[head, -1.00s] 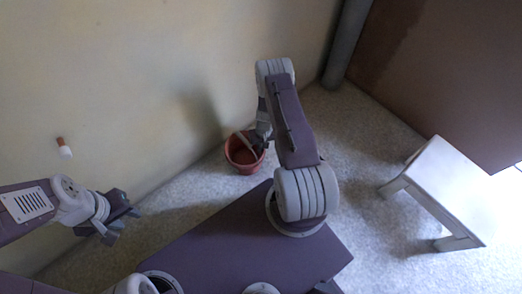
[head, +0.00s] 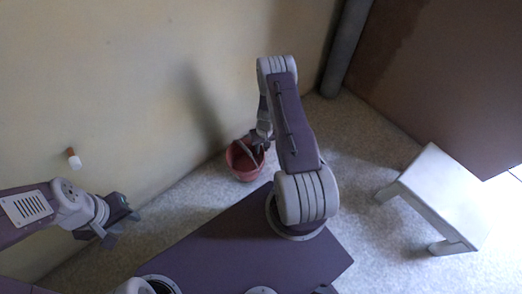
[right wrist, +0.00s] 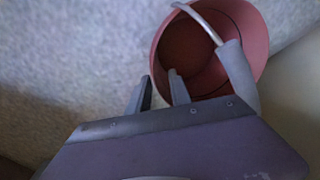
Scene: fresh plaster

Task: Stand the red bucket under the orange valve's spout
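The red bucket (head: 237,170) stands upright on the floor by the pale wall; its open mouth also shows in the right wrist view (right wrist: 262,40). Its handle with a grey grip (right wrist: 238,78) leans to the right there. My right gripper (head: 259,143) is low at the bucket. In the right wrist view its fingers (right wrist: 160,92) are apart at the bucket's near left rim, one outside, one over the mouth; contact is unclear. My left gripper (head: 124,226) is open and empty near the wall. A small orange-brown and white fitting (head: 74,158) is on the wall, perhaps the valve.
A white stool (head: 440,190) stands at the right. A grey pipe (head: 345,48) runs up the room's corner beside a brown panel (head: 440,75). Carpeted floor is clear between the bucket and the stool. My purple base fills the bottom middle.

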